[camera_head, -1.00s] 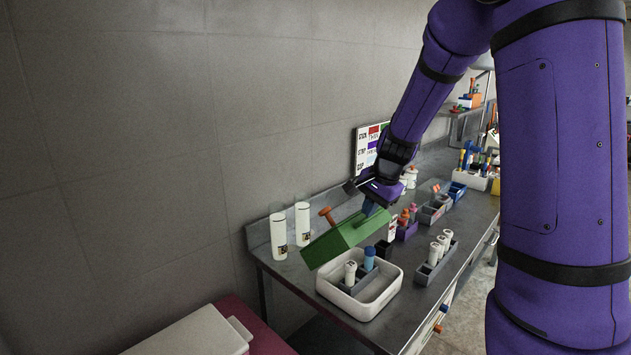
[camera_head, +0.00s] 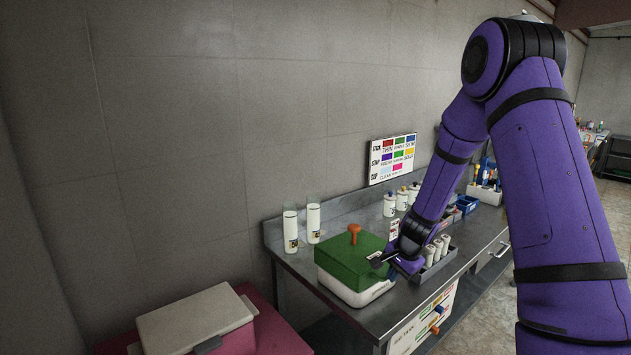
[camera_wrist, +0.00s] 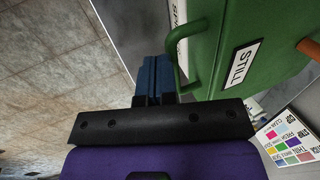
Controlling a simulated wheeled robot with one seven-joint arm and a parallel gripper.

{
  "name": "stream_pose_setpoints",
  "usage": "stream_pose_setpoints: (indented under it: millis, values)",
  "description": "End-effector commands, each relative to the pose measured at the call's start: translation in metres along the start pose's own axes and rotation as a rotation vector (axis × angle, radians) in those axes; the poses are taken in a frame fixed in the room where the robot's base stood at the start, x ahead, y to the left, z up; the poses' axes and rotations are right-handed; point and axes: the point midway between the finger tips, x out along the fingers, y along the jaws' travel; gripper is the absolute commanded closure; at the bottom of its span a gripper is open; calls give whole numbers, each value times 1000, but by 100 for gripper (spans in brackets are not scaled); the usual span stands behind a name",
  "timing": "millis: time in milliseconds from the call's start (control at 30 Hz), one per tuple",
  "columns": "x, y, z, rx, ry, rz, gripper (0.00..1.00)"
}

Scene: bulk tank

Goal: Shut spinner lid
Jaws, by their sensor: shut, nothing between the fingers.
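The spinner is a white box (camera_head: 352,293) on the metal bench, with a green lid (camera_head: 350,255) that has an orange knob (camera_head: 354,232) on top. The lid sits down flat over the white box in the head view. In the wrist view the green lid (camera_wrist: 225,75) fills the upper right, with a "STILL" label (camera_wrist: 241,64) and a green loop handle (camera_wrist: 180,60). My gripper (camera_head: 383,262) is at the lid's right front side. Its blue fingers (camera_wrist: 154,75) are shut and empty, just beside the loop handle; I cannot tell whether they touch it.
Two white cylinders (camera_head: 290,230) stand behind the box near the wall. A rack of white bottles (camera_head: 438,250) stands close to the right of my gripper. A colour chart (camera_head: 391,160) is at the wall. A pale-lidded box (camera_head: 195,322) sits at front left.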

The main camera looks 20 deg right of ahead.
Motion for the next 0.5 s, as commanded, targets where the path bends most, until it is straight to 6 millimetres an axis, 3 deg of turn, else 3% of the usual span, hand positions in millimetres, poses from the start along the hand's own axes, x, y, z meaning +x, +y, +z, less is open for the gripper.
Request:
stream_pose_setpoints:
  millis: [200, 500]
  values:
    - [12, 6, 0, 0, 0, 1, 100]
    - [15, 7, 0, -1, 1, 0, 100]
